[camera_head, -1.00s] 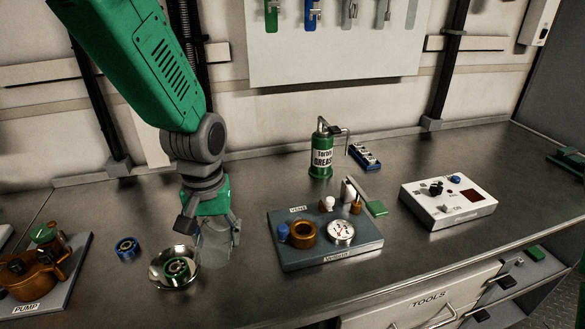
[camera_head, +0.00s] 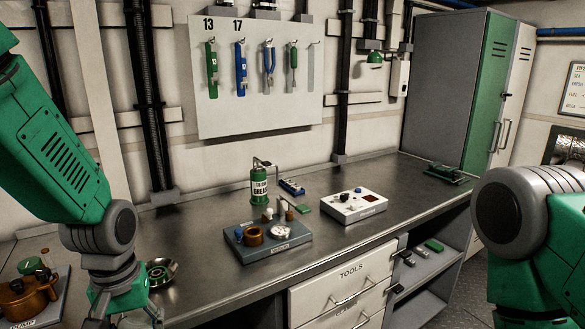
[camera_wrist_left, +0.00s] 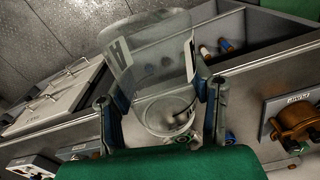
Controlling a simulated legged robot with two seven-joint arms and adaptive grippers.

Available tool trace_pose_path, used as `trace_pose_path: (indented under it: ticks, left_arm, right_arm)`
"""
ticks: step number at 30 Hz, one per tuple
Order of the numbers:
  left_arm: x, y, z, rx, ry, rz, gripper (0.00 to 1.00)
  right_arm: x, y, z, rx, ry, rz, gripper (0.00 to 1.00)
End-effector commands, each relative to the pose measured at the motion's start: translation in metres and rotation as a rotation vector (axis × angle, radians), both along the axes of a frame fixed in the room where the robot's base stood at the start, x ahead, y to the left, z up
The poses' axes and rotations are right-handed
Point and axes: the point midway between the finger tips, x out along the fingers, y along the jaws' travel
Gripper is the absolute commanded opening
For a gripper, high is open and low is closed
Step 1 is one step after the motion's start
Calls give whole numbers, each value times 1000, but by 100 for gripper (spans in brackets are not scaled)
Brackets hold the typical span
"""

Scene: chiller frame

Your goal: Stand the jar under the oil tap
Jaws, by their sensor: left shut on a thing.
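The jar is clear glass with a white label. It shows large in the left wrist view (camera_wrist_left: 146,62), between the two fingers of my left gripper (camera_wrist_left: 160,108). My left gripper is shut on it. In the head view my left gripper (camera_head: 122,303) is at the lower left, near the bench's front edge, and the jar (camera_head: 136,320) is mostly cut off by the bottom of the picture. My right arm enters at the right; its gripper is outside the picture. I cannot make out an oil tap in either view.
A metal bowl (camera_head: 161,285) stands just right of my left gripper. The copper pump (camera_head: 28,298) is at far left. A gauge plate (camera_head: 268,249), a green grease can (camera_head: 259,188) and a white control box (camera_head: 354,206) stand on the bench (camera_head: 405,190). A locker (camera_head: 445,80) stands at the back right.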

Motion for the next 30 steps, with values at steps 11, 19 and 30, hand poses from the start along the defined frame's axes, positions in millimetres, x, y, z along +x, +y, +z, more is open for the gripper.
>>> trace_pose_path:
  ticks: [11,19,30]
  left_arm:
    - [-11,-7,-55,9,7,-114,14]
    - [-30,-16,-108,10,4,-249,14]
    - [-43,-25,-145,0,-1,-363,14]
  right_arm:
    - [0,0,-31,0,-1,0,40]
    - [0,0,-62,0,0,0,40]
    - [0,0,-83,0,0,0,40]
